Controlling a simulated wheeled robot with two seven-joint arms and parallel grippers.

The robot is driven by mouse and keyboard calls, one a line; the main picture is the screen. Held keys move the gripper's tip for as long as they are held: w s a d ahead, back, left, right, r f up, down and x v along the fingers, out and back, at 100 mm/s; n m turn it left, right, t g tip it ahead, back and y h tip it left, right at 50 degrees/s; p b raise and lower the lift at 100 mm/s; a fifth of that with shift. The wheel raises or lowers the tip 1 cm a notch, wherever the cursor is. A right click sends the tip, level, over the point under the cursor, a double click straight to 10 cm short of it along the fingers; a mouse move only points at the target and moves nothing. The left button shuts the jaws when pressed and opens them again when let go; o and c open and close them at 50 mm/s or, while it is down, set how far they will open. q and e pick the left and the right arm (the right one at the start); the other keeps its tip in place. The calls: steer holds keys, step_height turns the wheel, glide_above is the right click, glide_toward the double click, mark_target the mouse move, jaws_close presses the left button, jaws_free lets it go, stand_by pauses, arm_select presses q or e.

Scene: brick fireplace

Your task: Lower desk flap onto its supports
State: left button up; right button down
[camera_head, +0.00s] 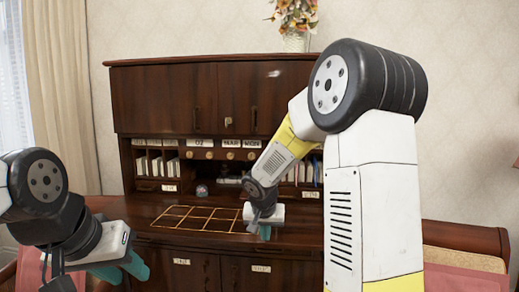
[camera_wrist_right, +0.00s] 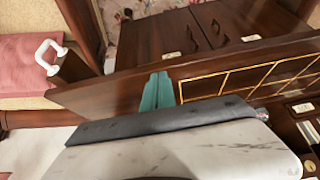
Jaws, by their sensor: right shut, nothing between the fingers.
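The desk flap (camera_head: 150,209) is dark wood with a gold grid panel on top. It lies out flat, or nearly flat, in front of the desk's shelves in the head view. It also shows in the right wrist view (camera_wrist_right: 105,95). My right gripper (camera_head: 265,232) is at the flap's right part, its teal fingers pressed together and empty. In the wrist view the shut fingers (camera_wrist_right: 158,92) overlap the flap beside the grid; I cannot tell if they touch it. My left gripper (camera_head: 125,268) is low at the left, in front of the flap.
The desk's upper cabinet (camera_head: 165,95) has closed doors, with labelled drawers and books below. Lower doors (camera_head: 180,265) are under the flap. A flower vase (camera_head: 294,40) stands on top. Seats with pink cushions (camera_wrist_right: 25,65) flank the desk. My right arm covers the flap's right side.

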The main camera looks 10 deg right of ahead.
steer(key=shift+f, duration=0.65)
steer(key=s+a+r, duration=0.3)
steer(key=s+r, duration=0.3)
steer(key=s, duration=0.3)
steer(key=shift+s+r, duration=0.2)
stand_by(0.6)
